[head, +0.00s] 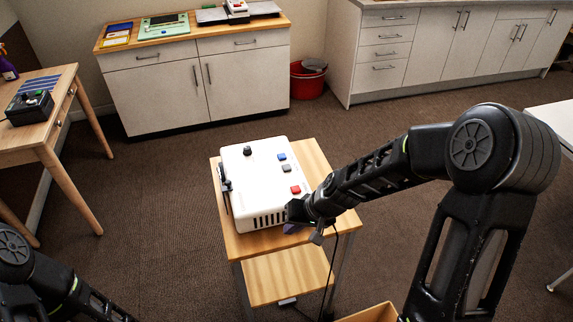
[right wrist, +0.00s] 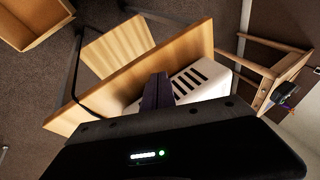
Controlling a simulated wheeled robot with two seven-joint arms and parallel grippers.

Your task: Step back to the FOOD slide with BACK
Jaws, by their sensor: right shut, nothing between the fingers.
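A white slide projector (head: 258,185) stands on a small wooden cart (head: 315,160). Its top has a blue button (head: 282,156), a grey button (head: 288,168), a red button (head: 296,189) and a black knob (head: 248,150). No label is readable, so I cannot tell which is BACK. My right gripper (head: 291,228) is shut and empty by the projector's near right corner. In the right wrist view its closed dark fingers (right wrist: 157,91) show in front of the projector's vented side (right wrist: 202,80); I cannot tell if they touch. My left gripper is out of view. No projected slide is visible.
A cardboard box (head: 372,314) stands on the floor near my right arm. A wooden table (head: 48,130) with a black device (head: 30,107) is at left. Cabinets (head: 200,90) and a red bucket (head: 306,82) are at the back. Carpet around the cart is mostly clear.

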